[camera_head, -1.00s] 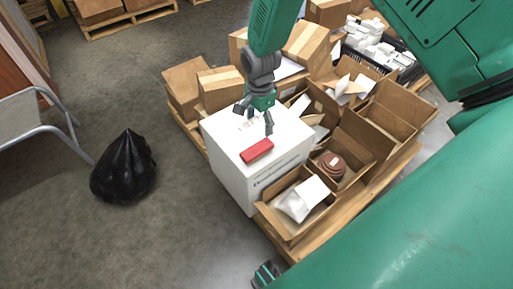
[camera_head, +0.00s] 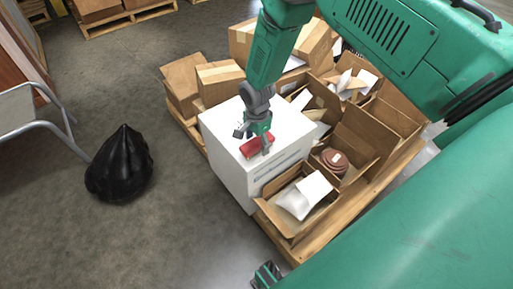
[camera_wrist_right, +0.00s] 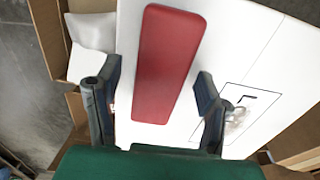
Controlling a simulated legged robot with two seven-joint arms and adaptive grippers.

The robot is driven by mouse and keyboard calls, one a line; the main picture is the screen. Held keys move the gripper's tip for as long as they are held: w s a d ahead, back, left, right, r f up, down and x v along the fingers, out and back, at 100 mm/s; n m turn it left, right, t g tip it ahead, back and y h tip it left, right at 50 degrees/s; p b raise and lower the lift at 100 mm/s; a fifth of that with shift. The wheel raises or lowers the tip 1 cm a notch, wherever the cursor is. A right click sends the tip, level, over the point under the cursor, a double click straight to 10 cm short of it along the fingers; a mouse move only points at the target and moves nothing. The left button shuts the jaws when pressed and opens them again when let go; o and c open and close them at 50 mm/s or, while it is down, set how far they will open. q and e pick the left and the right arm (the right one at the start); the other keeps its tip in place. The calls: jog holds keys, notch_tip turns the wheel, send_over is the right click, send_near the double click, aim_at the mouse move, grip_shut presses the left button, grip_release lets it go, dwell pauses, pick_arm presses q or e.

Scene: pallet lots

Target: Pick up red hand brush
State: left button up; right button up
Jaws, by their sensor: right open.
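The red hand brush (camera_head: 254,151) lies on top of a white box (camera_head: 230,168), near its front edge. In the right wrist view the brush (camera_wrist_right: 167,65) is a long red block, lying between my two spread fingers. My right gripper (camera_head: 254,141) is open over the brush, with one finger to each side; in the wrist view its jaws (camera_wrist_right: 157,85) show a gap on both sides of the brush. Part of the brush is hidden by the gripper in the head view.
Open cardboard boxes (camera_head: 310,222) with papers and a brown round item (camera_head: 334,161) stand right of the white box on a wooden pallet (camera_head: 370,195). Closed cartons (camera_head: 218,84) stand behind it.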

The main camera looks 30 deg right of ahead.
aim_at(257, 141)
jog(key=shift+d, duration=0.1)
jog(key=c, duration=1.3)
notch_tip(257, 141, up, 10)
jog(key=p, duration=0.3)
